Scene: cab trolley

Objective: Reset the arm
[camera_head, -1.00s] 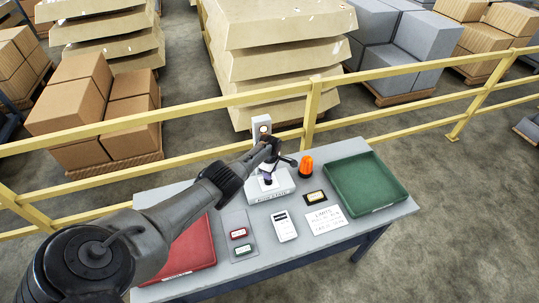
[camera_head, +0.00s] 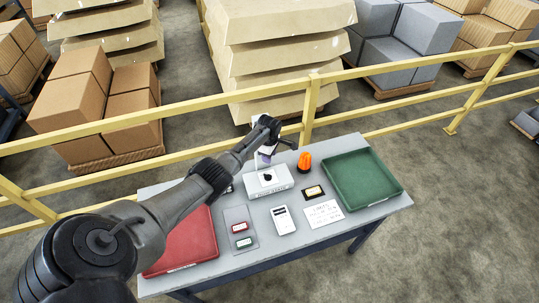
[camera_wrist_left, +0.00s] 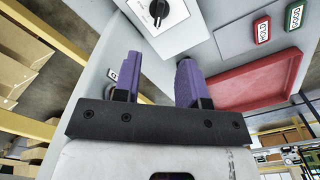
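My left gripper (camera_head: 263,157) hangs above the white box (camera_head: 276,188) with the black knob, at the back of the grey table. In the left wrist view my left gripper (camera_wrist_left: 159,78) shows two purple fingers standing apart, with nothing between them. The box's knob face (camera_wrist_left: 166,18) lies beyond the fingertips. My left arm reaches in from the lower left and hides part of the table's left side. My right gripper is in neither current view.
The grey table (camera_head: 297,244) carries a red tray (camera_head: 195,248), a green tray (camera_head: 362,181), an orange lamp (camera_head: 305,162), a white handheld device (camera_head: 283,219), a white card (camera_head: 323,213) and red and green labelled blocks. A yellow railing (camera_head: 420,68) runs behind it.

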